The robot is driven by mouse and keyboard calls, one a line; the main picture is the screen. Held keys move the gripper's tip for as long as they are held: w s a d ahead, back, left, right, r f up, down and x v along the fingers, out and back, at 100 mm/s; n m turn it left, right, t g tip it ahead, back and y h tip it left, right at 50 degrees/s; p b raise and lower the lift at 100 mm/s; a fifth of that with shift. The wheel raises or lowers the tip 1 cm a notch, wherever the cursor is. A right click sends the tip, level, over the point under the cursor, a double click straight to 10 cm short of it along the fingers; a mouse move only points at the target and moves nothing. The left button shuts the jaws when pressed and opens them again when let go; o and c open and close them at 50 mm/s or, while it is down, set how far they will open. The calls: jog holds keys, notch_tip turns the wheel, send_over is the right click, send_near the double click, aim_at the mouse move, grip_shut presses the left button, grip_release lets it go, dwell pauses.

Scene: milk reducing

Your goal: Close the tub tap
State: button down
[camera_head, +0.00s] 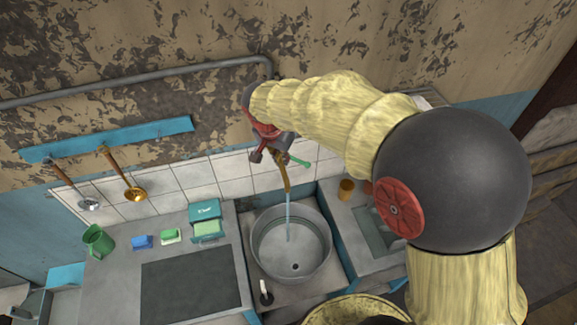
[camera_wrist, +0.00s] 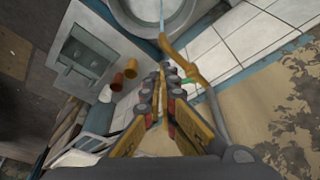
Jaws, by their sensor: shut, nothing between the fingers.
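A brass-coloured tap spout (camera_head: 284,176) hangs from the wall over a round metal tub (camera_head: 262,262). A thin stream of water (camera_head: 288,217) runs from it into the tub. The tap's green handle (camera_head: 300,162) sticks out to the right of the spout. My gripper (camera_head: 270,153) is up at the tap, close to the handle, and partly hides the tap body. In the wrist view my gripper (camera_wrist: 164,84) is shut and empty, its fingertips just beside the spout (camera_wrist: 188,66) and the green handle (camera_wrist: 190,81). I cannot tell whether they touch.
A tiled wall (camera_head: 155,184) and a pipe (camera_head: 150,77) lie behind. An orange cup (camera_head: 346,189) stands on the right counter. My arm fills the right side.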

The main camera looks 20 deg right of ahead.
aim_at(293, 159)
jog(key=p+x, duration=0.1)
jog(key=x, duration=0.8)
jog(key=shift+f+p, duration=0.15)
jog(key=shift+p, duration=0.15)
jog(key=shift+w+d+f+p, duration=0.35)
jog(key=shift+w+d, duration=0.4)
jog(key=shift+w+d+f+p, duration=0.3)
jog(key=shift+w+d+f, duration=0.05)
jog(key=shift+w+d, duration=0.4)
jog(key=shift+d, duration=0.3)
